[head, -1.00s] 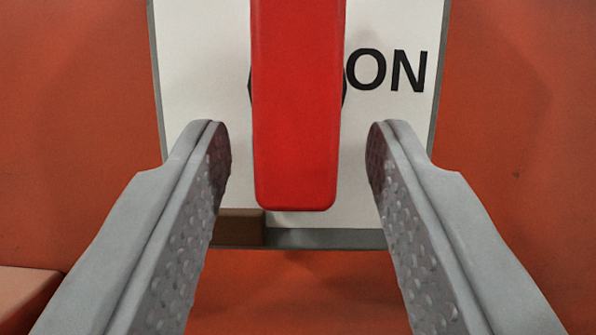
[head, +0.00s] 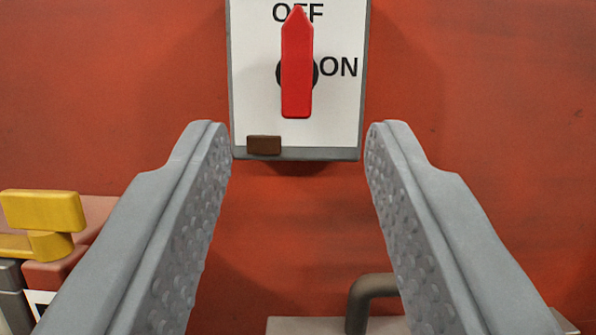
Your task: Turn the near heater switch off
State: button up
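The heater switch is a white plate (head: 340,115) with a grey edge on an orange-red wall, at the top middle of the head view. Its red handle (head: 297,75) stands upright, and its pointed tip is at the OFF lettering. The ON lettering (head: 338,67) is to the right of the handle. My gripper (head: 298,145) is open and empty. Its two grey fingers are apart, with their tips below and to either side of the handle, not touching it. The top of the plate is cut off by the picture edge.
A small brown block (head: 264,145) sits at the plate's lower edge. A yellow handle (head: 42,212) on a reddish body is at the left. A dark bent pipe (head: 365,295) rises from a pale block at the bottom. The wall beside the plate is bare.

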jog(key=shift+s+d, duration=0.1)
jog(key=shift+s, duration=1.6)
jog(key=s+a+r+m+g+h, duration=0.1)
jog(key=s+a+r+h, duration=0.1)
jog(key=s+a+r, duration=0.4)
jog(key=s+a+r+m+g+h, duration=0.1)
jog(key=s+a+r, duration=0.2)
jog(key=s+a, duration=0.55)
jog(key=s+a+f+g+y, duration=0.1)
jog(key=s+a+f, duration=0.1)
jog(key=s+a, duration=0.4)
jog(key=s+a+f+n+g+y, duration=0.1)
jog(key=s+a, duration=0.4)
jog(key=s, duration=0.8)
jog(key=shift+s+a+f+g, duration=0.3)
jog(key=shift+f+g, duration=0.2)
jog(key=shift+f, duration=0.35)
jog(key=shift+w, duration=0.1)
